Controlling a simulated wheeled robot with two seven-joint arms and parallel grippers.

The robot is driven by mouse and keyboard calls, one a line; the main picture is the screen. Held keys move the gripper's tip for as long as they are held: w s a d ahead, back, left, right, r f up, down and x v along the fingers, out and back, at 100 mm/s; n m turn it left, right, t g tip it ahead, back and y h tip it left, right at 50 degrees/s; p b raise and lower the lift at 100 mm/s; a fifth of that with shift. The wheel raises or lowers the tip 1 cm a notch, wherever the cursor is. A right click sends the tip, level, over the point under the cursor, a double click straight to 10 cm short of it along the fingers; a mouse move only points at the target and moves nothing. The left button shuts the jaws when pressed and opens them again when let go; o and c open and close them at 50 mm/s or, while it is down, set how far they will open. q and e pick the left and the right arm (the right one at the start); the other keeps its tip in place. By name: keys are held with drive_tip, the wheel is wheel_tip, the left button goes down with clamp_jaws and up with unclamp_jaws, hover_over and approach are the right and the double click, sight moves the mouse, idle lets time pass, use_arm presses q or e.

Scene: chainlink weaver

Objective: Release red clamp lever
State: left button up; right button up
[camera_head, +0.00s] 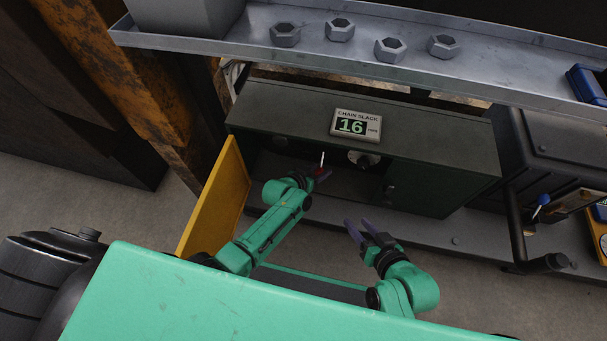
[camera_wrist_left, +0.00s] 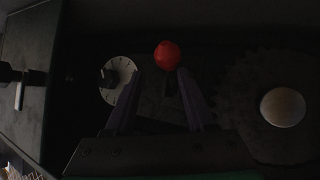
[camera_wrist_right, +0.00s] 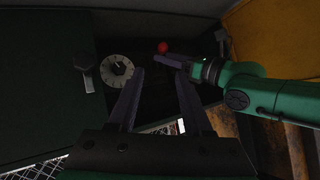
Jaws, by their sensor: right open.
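The red clamp lever shows as a red ball knob (camera_wrist_left: 167,55) inside the dark cabinet (camera_head: 430,190). The knob also shows in the right wrist view (camera_wrist_right: 163,47) and, small, in the head view (camera_head: 319,172). My left gripper (camera_head: 325,177) reaches into the cabinet opening. Its fingers (camera_wrist_left: 160,75) are apart and the knob appears just beyond and between their tips. Whether they touch it I cannot tell. The lever's lower part is lost in shadow. My right gripper (camera_head: 357,222) is open and empty outside the cabinet, lower and to the right.
A pale dial (camera_wrist_left: 118,80) sits left of the knob, and a round metal hub (camera_wrist_left: 283,107) sits right. A yellow door (camera_head: 212,200) stands open at left. A "CHAIN SLACK" display (camera_head: 356,125) reads 16. A shelf (camera_head: 300,55) with several nuts overhangs the cabinet.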

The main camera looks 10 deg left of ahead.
use_arm(q)
drive_tip(key=p+v, duration=0.5)
drive_tip(key=v, duration=0.6)
drive_tip(key=shift+p, duration=0.35)
use_arm(e)
drive_tip(key=s+d+r+g+h, duration=0.2)
drive_tip(key=s+d+r+g, duration=0.1)
drive_tip(key=d, duration=0.3)
drive_tip(key=s+d+r+g+h, duration=0.3)
drive_tip(key=d+r+g, duration=0.1)
drive_tip(key=d, duration=0.2)
drive_tip(key=shift+d, duration=0.3)
use_arm(q)
drive_tip(key=shift+s, duration=0.1)
use_arm(e)
drive_tip(key=shift+r, duration=0.1)
